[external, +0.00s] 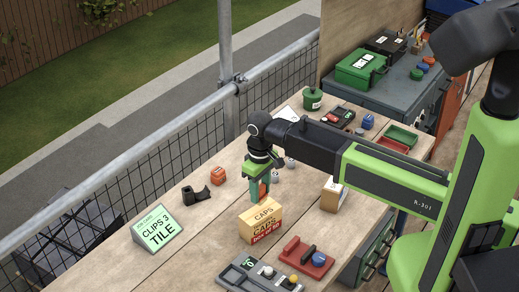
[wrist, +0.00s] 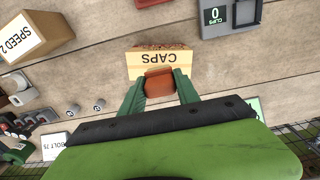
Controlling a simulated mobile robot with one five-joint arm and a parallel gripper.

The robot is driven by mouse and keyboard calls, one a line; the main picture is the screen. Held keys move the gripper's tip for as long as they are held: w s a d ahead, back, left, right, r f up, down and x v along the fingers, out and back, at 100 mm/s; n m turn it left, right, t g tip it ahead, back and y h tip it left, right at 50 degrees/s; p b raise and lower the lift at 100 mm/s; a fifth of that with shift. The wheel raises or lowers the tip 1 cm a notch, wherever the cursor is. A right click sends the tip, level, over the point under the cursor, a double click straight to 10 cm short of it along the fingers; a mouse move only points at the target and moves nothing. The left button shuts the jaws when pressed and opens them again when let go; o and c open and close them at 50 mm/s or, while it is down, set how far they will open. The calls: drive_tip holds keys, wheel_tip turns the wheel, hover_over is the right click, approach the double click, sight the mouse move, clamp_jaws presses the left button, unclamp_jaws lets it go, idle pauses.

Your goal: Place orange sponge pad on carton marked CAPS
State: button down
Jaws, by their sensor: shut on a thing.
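The carton marked CAPS (external: 260,222) is a small tan box with a red lower band, standing on the wooden table. In the wrist view the CAPS carton (wrist: 158,60) lies just beyond the fingertips, its label upside down. My gripper (external: 260,194) points down over the carton. Its green fingers are shut on the orange sponge pad (wrist: 159,83), which overlaps the carton's near edge in the wrist view. The pad (external: 263,188) is partly hidden by the fingers in the external view. I cannot tell whether the pad touches the carton top.
A CLIPS 3 TILE job card (external: 157,232) and a black tape dispenser (external: 195,194) stand left. An orange block (external: 217,176) sits behind them. Another carton (external: 333,195) stands right.

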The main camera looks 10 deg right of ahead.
drive_tip(key=shift+f+b, duration=2.15)
drive_tip(key=shift+f, duration=0.05)
drive_tip(key=c, duration=0.9)
unclamp_jaws()
drive_tip(key=shift+r, duration=0.1)
drive_tip(key=shift+r, duration=0.1)
wheel_tip(320, 180, up, 12)
drive_tip(key=p, duration=1.2)
drive_tip(key=shift+r+p, duration=0.2)
drive_tip(key=shift+p, duration=0.15)
drive_tip(key=shift+f, duration=0.15)
